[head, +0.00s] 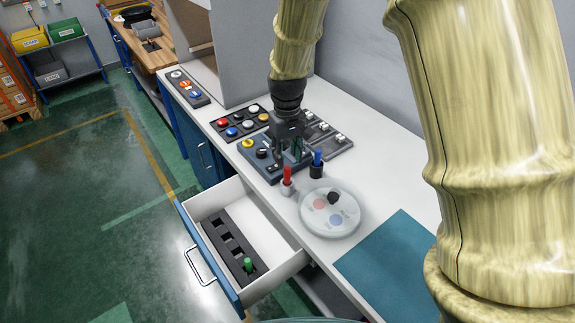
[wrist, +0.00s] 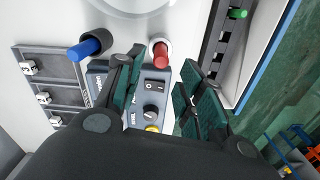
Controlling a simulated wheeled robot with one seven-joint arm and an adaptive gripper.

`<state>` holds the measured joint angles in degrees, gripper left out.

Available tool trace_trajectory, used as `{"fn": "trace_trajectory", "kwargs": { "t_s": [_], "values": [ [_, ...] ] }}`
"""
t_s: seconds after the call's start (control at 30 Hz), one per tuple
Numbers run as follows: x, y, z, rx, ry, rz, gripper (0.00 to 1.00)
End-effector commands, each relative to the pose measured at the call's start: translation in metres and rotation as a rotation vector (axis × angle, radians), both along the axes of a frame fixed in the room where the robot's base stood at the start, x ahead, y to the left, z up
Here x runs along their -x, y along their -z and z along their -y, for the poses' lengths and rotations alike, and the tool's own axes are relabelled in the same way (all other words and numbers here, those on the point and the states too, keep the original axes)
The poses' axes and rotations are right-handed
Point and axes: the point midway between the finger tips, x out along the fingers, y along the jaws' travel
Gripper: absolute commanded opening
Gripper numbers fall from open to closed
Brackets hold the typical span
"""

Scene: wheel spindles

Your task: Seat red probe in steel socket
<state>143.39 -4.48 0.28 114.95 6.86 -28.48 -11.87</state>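The red probe (head: 287,174) stands upright in a light, steel-looking socket (head: 287,188) on the white bench; how deep it sits I cannot tell. In the wrist view the red probe (wrist: 162,58) shows just beyond the space between my fingers, with the socket's pale rim (wrist: 156,44) around its base. My gripper (head: 294,156) is open and empty above the control box, close behind the probe in the head view. In the wrist view its dark green finger pads (wrist: 159,85) are spread wide, with nothing between them. The fingers appear apart from the probe.
A blue probe (head: 318,157) stands in a black socket (head: 316,171) close by. A round dish (head: 318,227) with coloured discs lies in front. The open drawer (head: 276,217) holds a black rack (head: 228,240) with a green probe (head: 248,264). Button panels (head: 240,121) lie behind.

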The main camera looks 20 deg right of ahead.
Motion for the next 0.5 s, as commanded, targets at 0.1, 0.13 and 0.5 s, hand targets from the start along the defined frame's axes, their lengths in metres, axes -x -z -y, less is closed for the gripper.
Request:
{"fn": "trace_trajectory", "kwargs": {
  "t_s": [0.1,0.13,0.5],
  "values": [
    [-0.001,-0.013,0.000,0.000,0.000,0.003,0.38],
    [-0.001,-0.017,0.000,0.000,0.000,0.002,0.38],
    [0.000,-0.044,0.000,0.000,0.000,-0.001,0.38]
  ]
}}
